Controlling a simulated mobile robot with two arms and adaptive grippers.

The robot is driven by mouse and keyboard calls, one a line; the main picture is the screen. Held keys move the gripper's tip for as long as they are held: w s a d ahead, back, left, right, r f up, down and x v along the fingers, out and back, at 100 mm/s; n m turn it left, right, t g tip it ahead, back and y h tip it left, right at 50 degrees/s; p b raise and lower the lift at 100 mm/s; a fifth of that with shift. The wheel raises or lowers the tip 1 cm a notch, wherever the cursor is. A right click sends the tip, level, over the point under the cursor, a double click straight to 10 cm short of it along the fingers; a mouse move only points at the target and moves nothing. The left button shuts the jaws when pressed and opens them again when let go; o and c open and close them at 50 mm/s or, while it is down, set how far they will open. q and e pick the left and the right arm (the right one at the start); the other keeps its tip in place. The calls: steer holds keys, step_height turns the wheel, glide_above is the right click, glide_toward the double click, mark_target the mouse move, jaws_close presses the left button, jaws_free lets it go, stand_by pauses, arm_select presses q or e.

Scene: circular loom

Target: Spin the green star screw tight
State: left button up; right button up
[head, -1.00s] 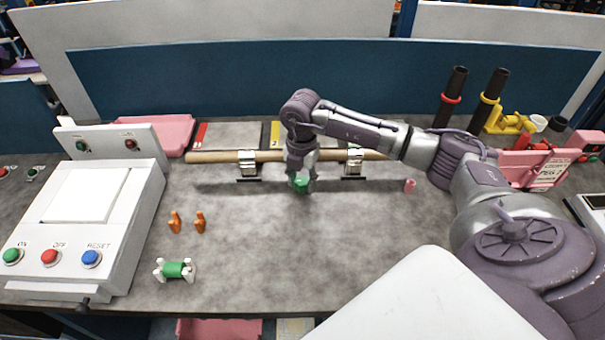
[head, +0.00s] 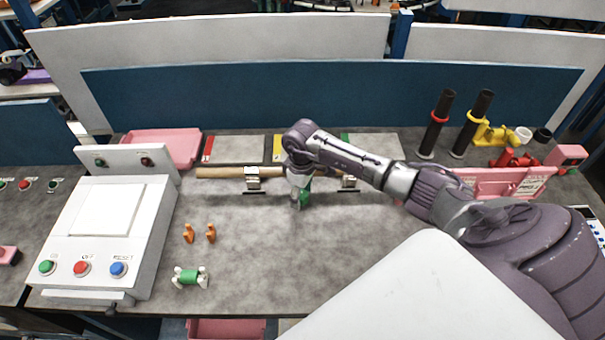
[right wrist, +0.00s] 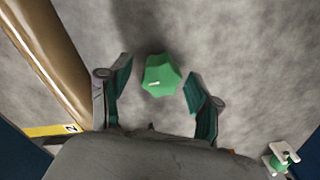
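The green star screw (right wrist: 161,76) shows from above in the right wrist view, over the grey tabletop. In the head view a patch of its green (head: 306,190) shows beside the fingers, in front of the wooden rod. My right gripper (right wrist: 157,88) is open, with one finger on each side of the screw and a visible gap to both. In the head view the right gripper (head: 299,203) points down at the table and hides part of the screw. What lies under the screw is hidden. My left gripper is not in view.
A wooden rod (head: 222,173) in metal clamps runs behind the gripper. Two orange pieces (head: 210,233) and a green-and-white spool (head: 190,277) are at left, near a white control box (head: 150,235). Black posts (head: 436,125) stand at back right. The front middle table is clear.

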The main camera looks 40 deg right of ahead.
mark_target(302, 194)
step_height(302, 194, up, 6)
steer(key=p, duration=0.5)
steer(key=shift+f, duration=0.25)
steer(key=shift+r+b, duration=0.2)
steer(key=shift+b, duration=0.1)
steer(key=shift+r, duration=0.6)
